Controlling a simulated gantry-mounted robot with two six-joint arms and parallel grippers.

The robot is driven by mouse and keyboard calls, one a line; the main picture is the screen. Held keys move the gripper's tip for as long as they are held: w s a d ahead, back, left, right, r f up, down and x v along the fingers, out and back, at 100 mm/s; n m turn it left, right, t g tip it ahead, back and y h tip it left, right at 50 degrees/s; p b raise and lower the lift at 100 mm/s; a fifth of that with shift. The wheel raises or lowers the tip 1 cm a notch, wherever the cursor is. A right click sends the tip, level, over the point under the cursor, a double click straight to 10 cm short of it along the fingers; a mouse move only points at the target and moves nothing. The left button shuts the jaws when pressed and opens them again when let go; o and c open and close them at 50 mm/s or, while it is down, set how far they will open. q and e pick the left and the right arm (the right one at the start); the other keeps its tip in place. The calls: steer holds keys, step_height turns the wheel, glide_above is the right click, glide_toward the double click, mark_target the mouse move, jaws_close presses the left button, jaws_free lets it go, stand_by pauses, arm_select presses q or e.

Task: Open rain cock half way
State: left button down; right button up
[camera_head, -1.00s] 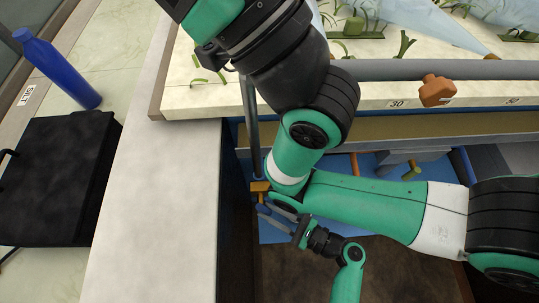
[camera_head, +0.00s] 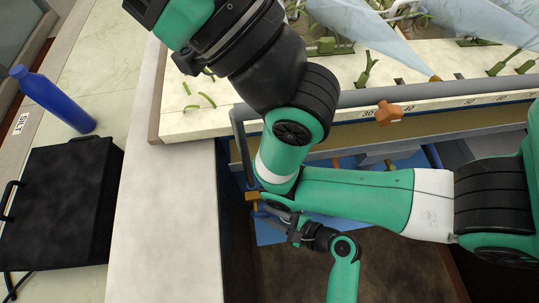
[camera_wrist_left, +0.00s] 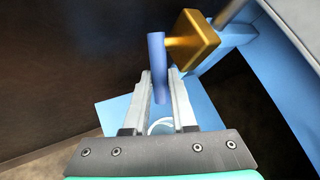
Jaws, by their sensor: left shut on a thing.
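The rain cock has a gold, square body (camera_head: 252,197) on an upright grey pipe, low beside the flume. In the left wrist view its gold body (camera_wrist_left: 193,40) is at the top, with a blue lever (camera_wrist_left: 157,62) hanging from its stem. My left gripper (camera_wrist_left: 160,90) has its two fingers on either side of the lever's lower end and is shut on it. In the head view my left gripper (camera_head: 272,207) is right beside the cock, and the lever is mostly hidden there. My right gripper is not in view.
A blue bottle (camera_head: 54,101) and a black case (camera_head: 62,220) are on the left counter. An orange knob (camera_head: 388,113) is on the flume's front rail. The grey pipe (camera_head: 241,150) runs down close to my left arm. A blue panel (camera_wrist_left: 215,70) is behind the cock.

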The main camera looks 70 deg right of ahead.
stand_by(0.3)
arm_select(q)
steer(key=c, duration=1)
jaws_free()
steer(key=p+v, duration=0.3)
steer(key=v, duration=0.8)
steer(key=shift+s+r, duration=0.2)
steer(key=shift+s, duration=0.05)
